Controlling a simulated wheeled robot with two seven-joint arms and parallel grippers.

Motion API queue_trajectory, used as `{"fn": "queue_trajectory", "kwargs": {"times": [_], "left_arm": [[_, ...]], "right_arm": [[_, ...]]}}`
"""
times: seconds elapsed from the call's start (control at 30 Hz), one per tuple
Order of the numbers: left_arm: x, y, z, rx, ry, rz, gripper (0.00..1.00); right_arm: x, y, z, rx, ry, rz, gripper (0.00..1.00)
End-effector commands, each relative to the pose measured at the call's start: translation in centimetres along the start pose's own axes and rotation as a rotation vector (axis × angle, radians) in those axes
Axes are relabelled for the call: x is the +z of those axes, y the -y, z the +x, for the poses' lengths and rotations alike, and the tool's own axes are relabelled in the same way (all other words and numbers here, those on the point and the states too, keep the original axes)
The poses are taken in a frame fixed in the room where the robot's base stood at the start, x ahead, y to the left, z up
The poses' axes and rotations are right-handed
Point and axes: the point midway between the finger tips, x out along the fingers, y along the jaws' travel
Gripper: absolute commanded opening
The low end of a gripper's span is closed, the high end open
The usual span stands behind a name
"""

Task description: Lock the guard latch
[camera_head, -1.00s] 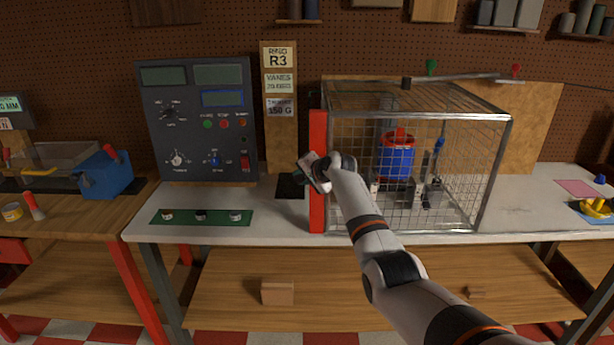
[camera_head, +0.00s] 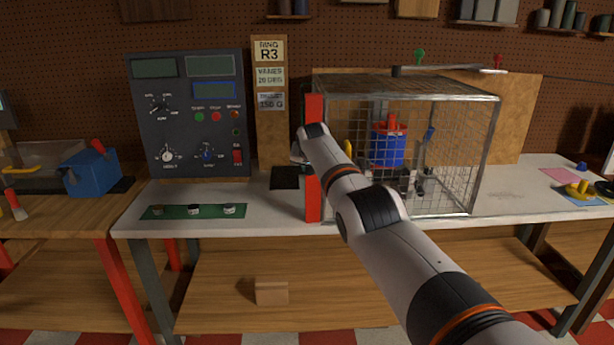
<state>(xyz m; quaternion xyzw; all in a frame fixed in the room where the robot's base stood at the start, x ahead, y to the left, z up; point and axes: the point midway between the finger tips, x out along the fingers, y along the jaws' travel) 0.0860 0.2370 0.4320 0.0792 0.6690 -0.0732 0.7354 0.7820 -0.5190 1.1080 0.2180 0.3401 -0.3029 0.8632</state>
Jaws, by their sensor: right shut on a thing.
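The guard is a wire-mesh cage (camera_head: 455,150) on the white workbench. A red upright post (camera_head: 313,205) stands at its left front edge. A blue cylinder with a red top (camera_head: 388,148) is inside the cage. My right gripper (camera_head: 298,153) is at the left side of the red post, about mid-height, and is shut on a part there that looks to be the guard latch. My own wrist and fingers hide the latch, so its position cannot be told. My left gripper is not in view.
A dark control panel (camera_head: 190,115) stands left of the cage. A green strip with several knobs (camera_head: 175,212) lies in front of it, and a black pad (camera_head: 285,178) lies beside the post. A bar (camera_head: 450,70) runs above the cage top. My right arm crosses the cage front.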

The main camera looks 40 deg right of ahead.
Motion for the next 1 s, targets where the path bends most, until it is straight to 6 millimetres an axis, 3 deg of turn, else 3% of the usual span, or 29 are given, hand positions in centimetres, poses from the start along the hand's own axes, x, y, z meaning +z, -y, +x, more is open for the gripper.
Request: {"fn": "queue_trajectory", "kwargs": {"times": [0.23,0.8,0.83,0.93,1.0], "left_arm": [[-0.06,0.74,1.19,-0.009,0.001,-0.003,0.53],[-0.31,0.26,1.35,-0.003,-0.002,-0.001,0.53],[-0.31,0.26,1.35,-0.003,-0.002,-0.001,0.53],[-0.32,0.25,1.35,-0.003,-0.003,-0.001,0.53],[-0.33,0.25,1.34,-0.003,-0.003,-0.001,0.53]], "right_arm": [[-0.21,0.21,0.14,-0.032,0.004,-0.032,0.0],[-0.19,0.29,0.11,-0.042,0.005,-0.042,0.0],[-0.18,0.3,0.11,-0.042,0.005,-0.041,0.3],[-0.16,0.28,0.1,-0.042,0.006,-0.041,0.47],[-0.12,0.27,0.08,-0.041,0.007,-0.041,0.47]]}}
